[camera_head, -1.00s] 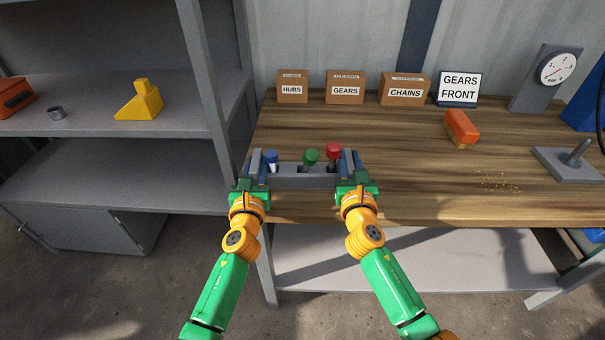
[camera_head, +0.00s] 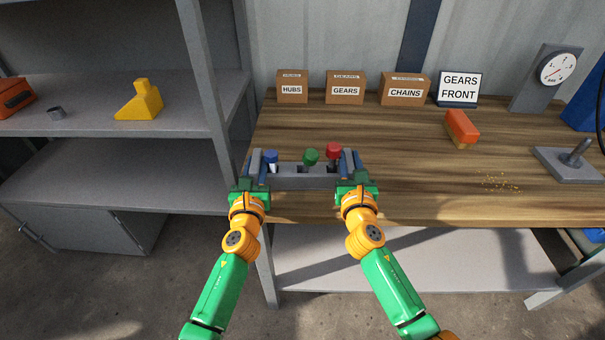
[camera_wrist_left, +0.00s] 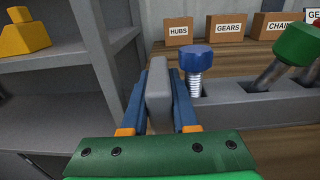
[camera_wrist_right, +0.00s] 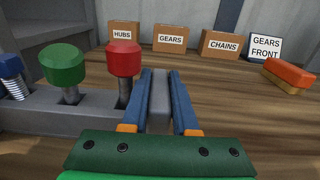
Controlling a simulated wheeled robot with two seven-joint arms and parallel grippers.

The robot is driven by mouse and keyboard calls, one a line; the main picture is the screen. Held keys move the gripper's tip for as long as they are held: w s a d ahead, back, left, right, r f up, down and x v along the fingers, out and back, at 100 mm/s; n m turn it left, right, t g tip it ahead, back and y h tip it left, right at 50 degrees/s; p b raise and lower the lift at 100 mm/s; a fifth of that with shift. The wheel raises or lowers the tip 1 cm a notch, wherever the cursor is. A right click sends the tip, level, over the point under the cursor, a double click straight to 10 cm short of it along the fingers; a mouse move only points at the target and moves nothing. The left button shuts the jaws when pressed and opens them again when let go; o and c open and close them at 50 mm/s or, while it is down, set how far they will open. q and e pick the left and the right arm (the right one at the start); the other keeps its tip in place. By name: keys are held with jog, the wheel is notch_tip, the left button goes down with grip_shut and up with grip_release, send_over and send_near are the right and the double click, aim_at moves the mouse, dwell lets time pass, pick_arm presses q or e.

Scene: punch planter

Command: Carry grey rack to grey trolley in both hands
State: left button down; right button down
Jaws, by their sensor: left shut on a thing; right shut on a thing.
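The grey rack (camera_head: 290,183) is a long block with upright end handles, at the near left part of the wooden bench. It holds a blue-capped bolt (camera_wrist_left: 196,62), a green-capped punch (camera_head: 311,156) and a red-capped punch (camera_head: 333,150); the green one leans. My left gripper (camera_head: 256,166) is shut on the rack's left end handle (camera_wrist_left: 159,90). My right gripper (camera_head: 350,166) is shut on the right end handle (camera_wrist_right: 160,95). Whether the rack touches the bench I cannot tell. The grey trolley is not clearly in view.
Boxes labelled HUBS (camera_head: 292,88), GEARS (camera_head: 345,88) and CHAINS (camera_head: 404,90) stand along the back beside a GEARS FRONT sign (camera_head: 458,88). An orange brush-like block (camera_head: 461,128) lies right of the rack. Grey shelving (camera_head: 190,100) stands at left. The bench middle is clear.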

dwell(0.7)
